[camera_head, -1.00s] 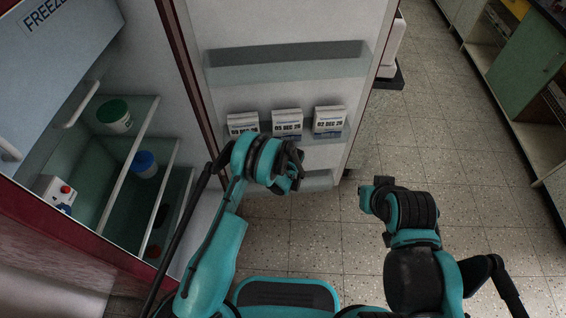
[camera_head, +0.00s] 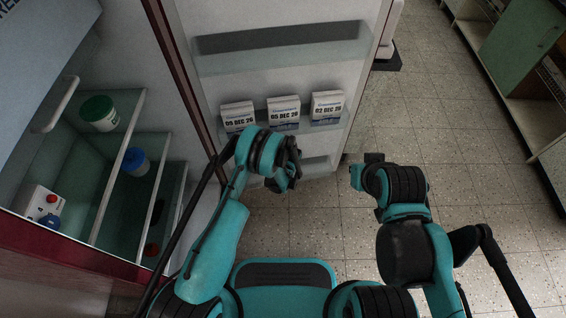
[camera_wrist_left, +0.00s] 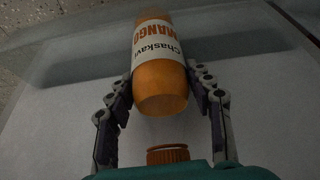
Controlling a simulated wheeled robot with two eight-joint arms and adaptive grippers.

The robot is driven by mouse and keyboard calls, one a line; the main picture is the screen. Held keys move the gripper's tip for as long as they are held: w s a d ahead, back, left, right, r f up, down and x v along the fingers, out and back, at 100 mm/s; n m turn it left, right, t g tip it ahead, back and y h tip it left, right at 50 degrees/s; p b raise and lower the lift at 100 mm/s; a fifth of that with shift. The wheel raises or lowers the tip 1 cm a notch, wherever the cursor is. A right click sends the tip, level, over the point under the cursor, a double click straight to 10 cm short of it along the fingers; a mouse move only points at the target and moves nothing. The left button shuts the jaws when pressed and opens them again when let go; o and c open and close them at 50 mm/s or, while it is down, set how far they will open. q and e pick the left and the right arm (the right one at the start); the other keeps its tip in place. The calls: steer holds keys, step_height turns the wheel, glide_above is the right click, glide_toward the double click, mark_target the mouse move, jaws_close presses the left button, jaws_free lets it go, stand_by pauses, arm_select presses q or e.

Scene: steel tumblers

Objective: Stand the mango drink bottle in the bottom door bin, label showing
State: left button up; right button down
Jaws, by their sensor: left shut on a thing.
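The mango drink bottle (camera_wrist_left: 160,84) is orange with a white label reading "Chaskavi MANGO", which faces the camera upside down in the left wrist view. My left gripper (camera_wrist_left: 163,100) has a finger on each side of it and is shut on it. An orange cap (camera_wrist_left: 167,154) shows between the bottle's body and my palm. In the head view my left gripper (camera_head: 286,172) is in front of the open fridge door, and the bottle is hidden there. The bottom door bin (camera_head: 318,165) is partly hidden behind that gripper. My right gripper (camera_head: 366,168) is right of the door; its fingers are unclear.
Three white dated boxes (camera_head: 284,110) stand in the middle door bin, above the bottom one. The top door bin (camera_head: 285,58) looks empty. The fridge shelves at left hold a green-lidded tub (camera_head: 98,112) and a blue-lidded jar (camera_head: 136,161). Tiled floor (camera_head: 440,130) is clear at right.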

arm_select(q)
steer(key=shift+f, duration=0.2)
jaws_close()
steer(key=o, duration=1.7)
jaws_free()
steer(key=shift+c, duration=0.2)
steer(key=p+v, duration=0.4)
steer(key=v, duration=0.8)
steer(key=shift+r, duration=0.15)
